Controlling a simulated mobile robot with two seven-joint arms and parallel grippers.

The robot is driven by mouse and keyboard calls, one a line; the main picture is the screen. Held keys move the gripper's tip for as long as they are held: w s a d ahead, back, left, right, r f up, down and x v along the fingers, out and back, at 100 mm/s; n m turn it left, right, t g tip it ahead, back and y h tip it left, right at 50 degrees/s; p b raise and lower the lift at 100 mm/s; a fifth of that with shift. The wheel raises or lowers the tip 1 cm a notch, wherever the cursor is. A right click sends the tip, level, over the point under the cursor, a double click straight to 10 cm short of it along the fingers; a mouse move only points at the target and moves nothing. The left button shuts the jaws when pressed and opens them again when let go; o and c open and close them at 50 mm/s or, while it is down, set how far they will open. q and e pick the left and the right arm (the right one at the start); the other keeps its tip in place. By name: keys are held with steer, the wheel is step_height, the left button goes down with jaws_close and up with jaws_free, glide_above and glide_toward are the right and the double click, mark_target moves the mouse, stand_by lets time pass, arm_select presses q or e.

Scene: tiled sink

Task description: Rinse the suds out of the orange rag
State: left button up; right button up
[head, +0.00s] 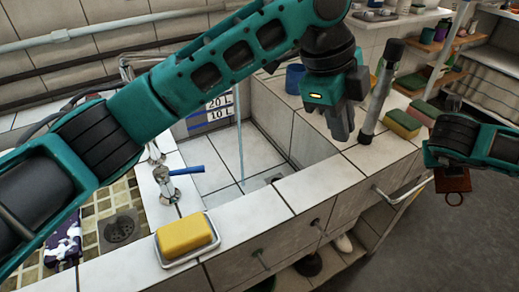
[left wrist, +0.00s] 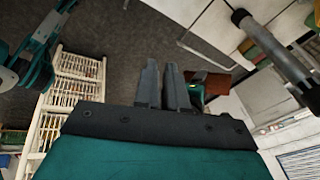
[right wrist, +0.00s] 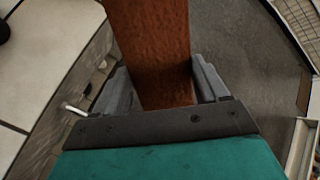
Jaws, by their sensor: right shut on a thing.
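No orange rag can be made out. A purple cloth (head: 65,243) with white suds lies in the patterned basin (head: 125,205) at left. A thin water stream (head: 239,140) falls into the white-tiled basin (head: 215,180). My left gripper (head: 340,122) is over the basin's right edge, its fingers nearly together and empty; they also show in the left wrist view (left wrist: 165,85). My right gripper (right wrist: 160,85) is shut on a reddish-brown wooden thing (right wrist: 150,40). This thing hangs with a ring at the far right of the head view (head: 453,184), off the counter.
A yellow block (head: 187,235) sits in a dish on the front ledge. A blue-handled tap (head: 165,182) stands between the basins. A grey upright tube (head: 380,90) and sponges (head: 402,124) are on the right counter. Floor is open at right.

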mark_target(181, 172)
arm_select(q)
steer(key=s+a+m+t+y, duration=0.1)
steer(key=a, duration=0.2)
steer(key=s+a+m+t+y, duration=0.1)
steer(key=a+t, duration=0.1)
steer(key=a, duration=0.2)
steer(key=s+a+f+m+t+y, duration=0.1)
steer(key=a, duration=0.3)
steer(key=shift+a+f+m, duration=0.1)
steer(key=shift+a+m, duration=0.15)
steer(key=shift+m, duration=0.15)
jaws_close()
steer(key=s+a+f+m+t+y, duration=0.2)
steer(key=s+a+m+t, duration=0.35)
steer(key=a, duration=0.75)
steer(key=shift+n+g, duration=0.75)
steer(key=shift+g, duration=0.2)
steer(key=x, duration=0.9)
steer(key=shift+s+f, duration=0.2)
steer(key=shift+s, duration=0.05)
steer(key=w, duration=0.3)
steer(key=shift+w+a+f, duration=0.1)
steer(key=shift+a+f, duration=0.15)
steer(key=shift+f, duration=0.05)
steer(key=shift+w, duration=0.35)
